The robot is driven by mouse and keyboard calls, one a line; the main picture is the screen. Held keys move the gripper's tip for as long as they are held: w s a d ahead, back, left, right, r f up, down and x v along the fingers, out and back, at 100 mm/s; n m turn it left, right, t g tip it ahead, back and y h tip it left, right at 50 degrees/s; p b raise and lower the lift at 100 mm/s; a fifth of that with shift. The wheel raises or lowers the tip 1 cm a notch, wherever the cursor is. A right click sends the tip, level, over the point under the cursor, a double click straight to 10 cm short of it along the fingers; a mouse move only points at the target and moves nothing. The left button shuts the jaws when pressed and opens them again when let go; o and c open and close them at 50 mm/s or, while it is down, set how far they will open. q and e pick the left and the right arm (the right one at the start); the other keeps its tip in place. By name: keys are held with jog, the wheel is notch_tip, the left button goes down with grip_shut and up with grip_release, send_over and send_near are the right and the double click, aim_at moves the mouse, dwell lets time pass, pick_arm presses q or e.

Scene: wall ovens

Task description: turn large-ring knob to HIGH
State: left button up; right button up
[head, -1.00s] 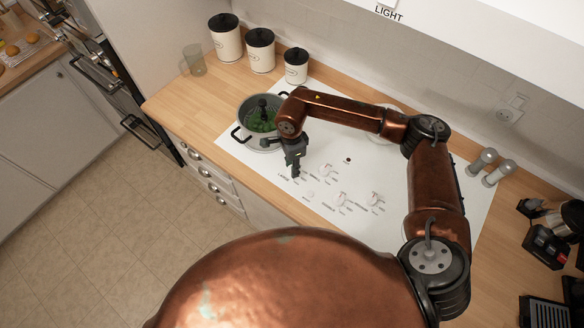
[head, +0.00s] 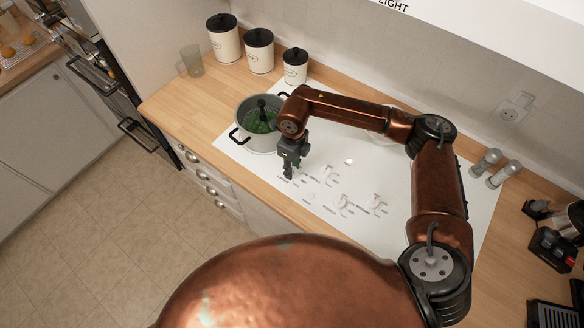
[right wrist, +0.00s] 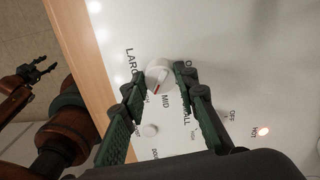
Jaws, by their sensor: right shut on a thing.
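The large-ring knob (right wrist: 161,72) is white and round, with a red pointer mark. In the right wrist view its mark points down-left, between MID and a small label beside the left finger, which is hard to read. My right gripper (right wrist: 160,79) has its green-black fingers on either side of the knob, shut on it. In the head view the right gripper (head: 288,176) points down at the front left of the white cooktop (head: 390,232) and hides this knob. My left gripper (right wrist: 42,70) shows in the right wrist view, empty, with fingers apart, off the counter's front edge.
A grey pot (head: 243,117) with green contents stands close behind my right gripper. Other white knobs (head: 342,201) sit to the right. A lit indicator (right wrist: 264,131) glows by the word HOT. Canisters (head: 259,50) and shakers (head: 485,162) stand farther back.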

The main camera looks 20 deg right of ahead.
jog(key=shift+m, duration=1.2)
jog(key=o, duration=1.2)
jog(key=shift+c, duration=0.2)
notch_tip(320, 180, up, 12)
jog(key=shift+d, duration=0.2)
jog(key=shift+w, duration=0.1)
jog(key=f, duration=1.2)
jog(key=shift+a, duration=0.2)
